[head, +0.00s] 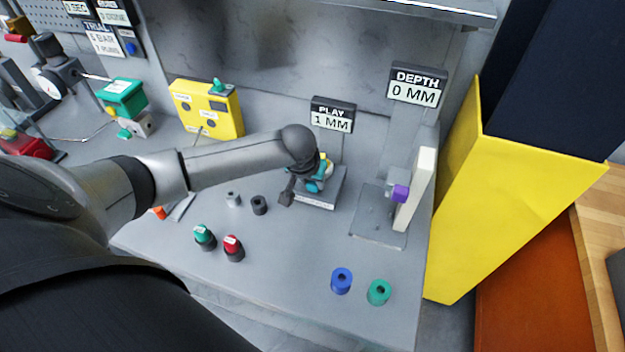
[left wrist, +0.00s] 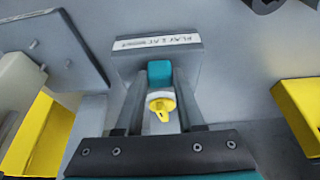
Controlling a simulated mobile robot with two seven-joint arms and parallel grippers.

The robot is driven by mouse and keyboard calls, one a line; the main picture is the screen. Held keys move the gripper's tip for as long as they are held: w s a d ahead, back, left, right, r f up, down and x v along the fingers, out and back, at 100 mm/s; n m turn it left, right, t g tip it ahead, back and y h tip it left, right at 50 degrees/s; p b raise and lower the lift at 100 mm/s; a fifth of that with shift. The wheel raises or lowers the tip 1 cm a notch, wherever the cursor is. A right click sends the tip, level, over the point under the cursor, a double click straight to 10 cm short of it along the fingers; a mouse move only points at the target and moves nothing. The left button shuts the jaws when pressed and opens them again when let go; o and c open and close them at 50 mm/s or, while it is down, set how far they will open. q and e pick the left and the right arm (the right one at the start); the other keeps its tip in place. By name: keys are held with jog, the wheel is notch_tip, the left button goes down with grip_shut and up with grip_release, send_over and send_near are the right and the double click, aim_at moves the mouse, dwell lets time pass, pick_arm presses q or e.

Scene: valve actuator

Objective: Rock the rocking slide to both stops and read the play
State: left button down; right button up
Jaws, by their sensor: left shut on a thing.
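The rocking slide is a teal block (left wrist: 160,72) with a yellow knob-like part (left wrist: 160,104), seen in the left wrist view on a grey base (left wrist: 130,64) with a white label strip. In the head view the base (head: 326,190) stands at mid-bench, and the slide is partly hidden by my arm. My left gripper (head: 316,182) is shut on the slide; in the left wrist view its dark fingers (left wrist: 160,90) lie on both sides of it. The PLAY display (head: 332,115) behind reads 1 MM. My right gripper is out of view.
A DEPTH display (head: 417,85) reads 0 MM above a white upright plate (head: 415,188) with a purple block. Red and green buttons (head: 232,247), blue and green rings (head: 341,280) sit in front. A yellow box (head: 208,108) stands behind, a tall yellow panel (head: 500,190) right.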

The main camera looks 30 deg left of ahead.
pick_arm(q)
jog(key=shift+p, duration=0.65)
dwell(1.3)
jog(key=shift+d+p, duration=0.3)
jog(key=shift+d, duration=0.1)
dwell(1.1)
jog(key=shift+a+f+p, duration=0.1)
jog(key=shift+a+p, duration=0.05)
jog(key=shift+p, duration=0.65)
dwell(0.9)
jog(key=shift+c, duration=2.2)
grip_release()
jog(key=shift+a, duration=0.1)
